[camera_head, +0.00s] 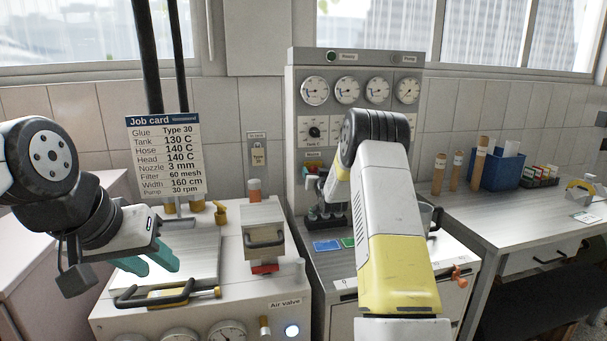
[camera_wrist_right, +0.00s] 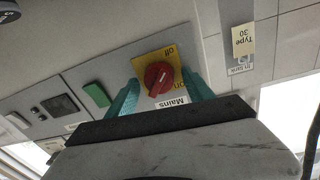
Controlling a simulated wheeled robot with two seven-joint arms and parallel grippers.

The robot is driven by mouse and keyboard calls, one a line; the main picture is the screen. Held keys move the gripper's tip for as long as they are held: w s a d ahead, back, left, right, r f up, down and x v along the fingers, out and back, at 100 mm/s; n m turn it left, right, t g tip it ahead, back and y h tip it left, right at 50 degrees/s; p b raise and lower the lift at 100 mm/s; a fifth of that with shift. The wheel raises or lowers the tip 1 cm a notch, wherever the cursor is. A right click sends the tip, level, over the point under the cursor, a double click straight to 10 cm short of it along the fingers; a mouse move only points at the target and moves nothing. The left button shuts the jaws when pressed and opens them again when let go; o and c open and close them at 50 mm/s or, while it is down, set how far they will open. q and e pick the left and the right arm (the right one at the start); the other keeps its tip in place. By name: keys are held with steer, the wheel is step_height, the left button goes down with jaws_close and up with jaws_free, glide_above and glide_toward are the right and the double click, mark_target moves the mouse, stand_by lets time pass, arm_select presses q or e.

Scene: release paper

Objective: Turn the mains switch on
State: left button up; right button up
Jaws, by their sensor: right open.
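The mains switch is a red rotary knob (camera_wrist_right: 159,78) on a yellow plate (camera_wrist_right: 146,66) marked "off" and "on", with an upside-down "Mains" label (camera_wrist_right: 171,103) beside it in the right wrist view. My right gripper (camera_wrist_right: 160,84) is open, with one teal finger on each side of the knob; whether they touch it is unclear. The knob's ridge is slanted, and I cannot tell which mark it points to. In the head view my arm hides the switch and most of my right gripper (camera_head: 309,181). My left gripper (camera_head: 148,262) is open and empty over the left machine.
A grey gauge cabinet (camera_head: 293,113) stands at the back middle. A job card (camera_head: 166,155) stands above the left machine (camera_head: 240,295). A green panel part (camera_wrist_right: 97,95) lies beside the knob. A side table (camera_head: 500,211) holds a blue box (camera_head: 494,170) and rolls.

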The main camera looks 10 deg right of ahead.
jaws_close()
steer(key=m, duration=0.4)
steer(key=shift+d+m, duration=0.15)
steer(key=shift+m, duration=0.15)
steer(key=m, duration=0.4)
steer(key=shift+d+g, duration=0.1)
steer(key=shift+g, duration=0.2)
steer(key=m, duration=0.4)
steer(key=shift+f+m+y, duration=0.15)
steer(key=shift+m+y, duration=0.15)
steer(key=shift+m, duration=0.1)
steer(key=shift+f+m+y, duration=0.1)
steer(key=shift+m+y, duration=0.2)
steer(key=shift+m, duration=1.6)
